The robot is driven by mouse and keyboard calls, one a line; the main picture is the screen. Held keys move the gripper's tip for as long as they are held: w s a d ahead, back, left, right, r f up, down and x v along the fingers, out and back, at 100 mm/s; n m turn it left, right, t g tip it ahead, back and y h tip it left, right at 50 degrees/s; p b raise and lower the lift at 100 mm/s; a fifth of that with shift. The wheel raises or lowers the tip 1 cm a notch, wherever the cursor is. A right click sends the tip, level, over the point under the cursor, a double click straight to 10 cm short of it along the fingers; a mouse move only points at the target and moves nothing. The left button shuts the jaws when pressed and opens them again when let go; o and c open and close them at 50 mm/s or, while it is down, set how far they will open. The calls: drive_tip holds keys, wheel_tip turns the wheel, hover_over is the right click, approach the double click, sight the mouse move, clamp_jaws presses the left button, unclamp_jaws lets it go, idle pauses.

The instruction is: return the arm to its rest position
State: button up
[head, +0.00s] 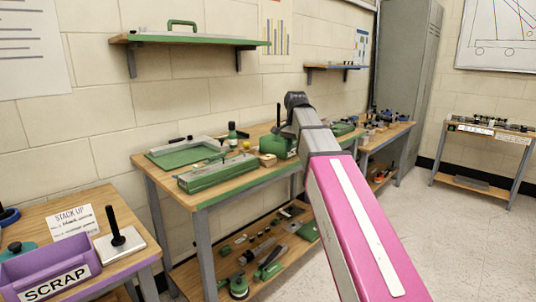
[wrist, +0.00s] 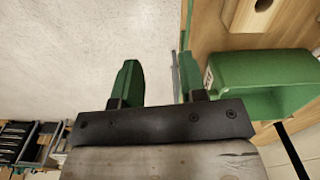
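In the wrist view my gripper (wrist: 158,82) is open, with its two green fingers apart and nothing between them. Pale floor shows past the left finger and in the gap. A green bin (wrist: 258,70) lies just right of the right finger. In the head view my pink arm (head: 355,220) reaches up and away over the front of the middle workbench (head: 240,184). Its dark far joint (head: 297,100) stands above the bench, near the green bin (head: 277,147). The gripper fingers cannot be made out in the head view.
The bench holds a green tray (head: 185,151), a long green box (head: 216,175) and a wooden block (head: 268,160). A purple SCRAP bin (head: 45,268) and a spindle stand (head: 120,243) are at front left. Open floor (head: 440,240) lies right of my arm.

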drive_tip(key=s+d+f+n, duration=0.2)
drive_tip(key=f, duration=0.9)
drive_tip(key=s+d+f+n, duration=0.1)
drive_tip(key=s+d+f, duration=0.1)
drive_tip(key=f, duration=0.9)
drive_tip(key=s+d+f+n, duration=0.2)
drive_tip(key=s+f, duration=0.4)
drive_tip(key=f, duration=0.3)
drive_tip(key=s+d+f+n, duration=0.2)
drive_tip(key=s+f, duration=0.4)
drive_tip(key=f, duration=0.4)
drive_tip(key=shift+s+d+f, duration=0.15)
drive_tip(key=shift+d+f, duration=0.05)
drive_tip(key=shift+d, duration=0.35)
